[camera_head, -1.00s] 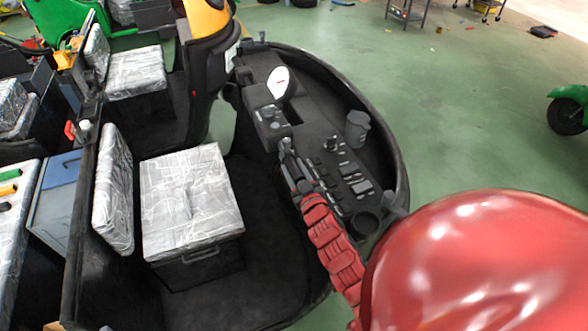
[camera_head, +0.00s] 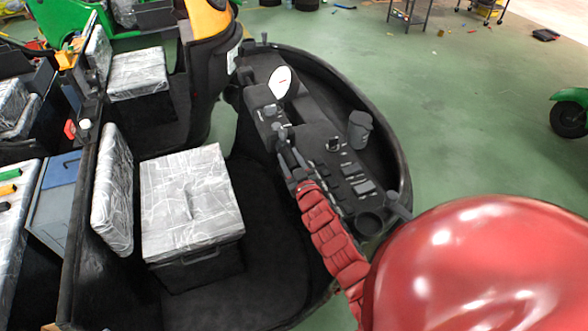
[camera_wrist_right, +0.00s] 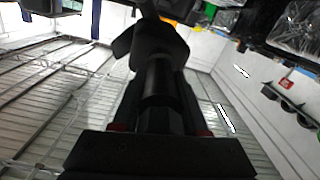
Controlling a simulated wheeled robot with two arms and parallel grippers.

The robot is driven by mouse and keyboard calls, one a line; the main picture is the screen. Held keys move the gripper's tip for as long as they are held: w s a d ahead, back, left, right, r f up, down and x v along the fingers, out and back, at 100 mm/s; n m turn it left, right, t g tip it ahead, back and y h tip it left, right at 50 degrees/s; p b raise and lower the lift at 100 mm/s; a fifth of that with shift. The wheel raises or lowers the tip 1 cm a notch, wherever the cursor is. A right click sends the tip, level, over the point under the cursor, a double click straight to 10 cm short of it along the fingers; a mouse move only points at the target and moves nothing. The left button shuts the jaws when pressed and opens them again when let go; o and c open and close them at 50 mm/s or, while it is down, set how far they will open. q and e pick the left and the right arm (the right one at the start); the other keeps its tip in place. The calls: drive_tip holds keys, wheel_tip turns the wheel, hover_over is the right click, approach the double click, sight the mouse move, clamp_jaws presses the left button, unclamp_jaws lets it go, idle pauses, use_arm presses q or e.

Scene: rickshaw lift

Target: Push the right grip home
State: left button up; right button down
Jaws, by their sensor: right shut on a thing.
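My right gripper (camera_head: 283,142) reaches over the dark side console (camera_head: 345,185) in the head view, at the end of my red-sleeved arm. It is small and dark against the console there. In the right wrist view a black round grip (camera_wrist_right: 157,85) runs up from between the jaws to a wider dark block (camera_wrist_right: 150,42). The jaws (camera_wrist_right: 160,128), with red edges at both sides, are shut on this grip. The grip's far end and its seat are hard to make out. My left gripper is not in view.
A plastic-wrapped seat (camera_head: 190,200) stands left of the console. A cup (camera_head: 359,129), a white oval disc (camera_head: 280,81) and a short lever (camera_head: 398,207) stand on or by the console. A dark curved rim (camera_head: 385,110) bounds it; open green floor (camera_head: 460,120) lies beyond.

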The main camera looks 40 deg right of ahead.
drive_tip(key=shift+r, duration=0.15)
drive_tip(key=c, duration=0.7)
unclamp_jaws()
drive_tip(key=shift+w, duration=0.1)
drive_tip(key=shift+c, duration=0.2)
drive_tip(key=o, duration=0.3)
drive_tip(key=shift+w, duration=0.1)
drive_tip(key=shift+s+f, duration=0.2)
drive_tip(key=shift+s, duration=0.45)
drive_tip(key=b+v, duration=0.3)
drive_tip(key=v, duration=1.3)
drive_tip(key=shift+a, duration=0.25)
